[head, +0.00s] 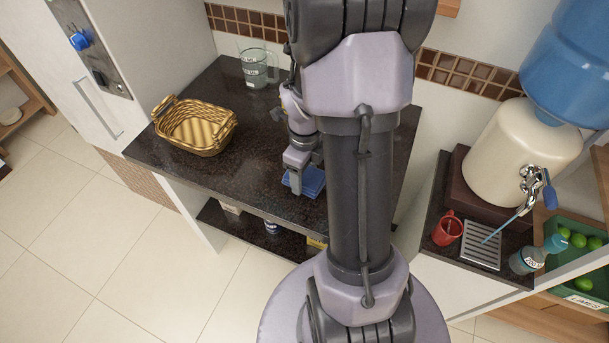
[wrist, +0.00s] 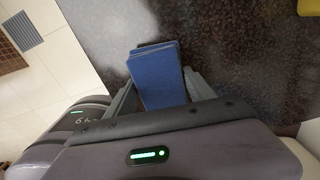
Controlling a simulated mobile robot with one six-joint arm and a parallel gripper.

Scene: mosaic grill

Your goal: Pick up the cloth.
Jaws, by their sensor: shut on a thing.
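The cloth (head: 312,180) is a folded blue square on the dark countertop (head: 200,88), near its front edge. In the head view my gripper (head: 294,178) is at the cloth's left side, and my arm hides part of the counter to the right. In the wrist view the cloth (wrist: 157,76) lies between the two fingers of my gripper (wrist: 160,90), which are shut on it. I cannot tell whether the cloth is clear of the counter.
A wicker basket (head: 195,128) stands on the counter's left, and a clear labelled jug (head: 256,66) at the back. On the right are a water dispenser (head: 522,150), a red mug (head: 447,229), a bottle (head: 536,256) and a green crate of limes (head: 588,232).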

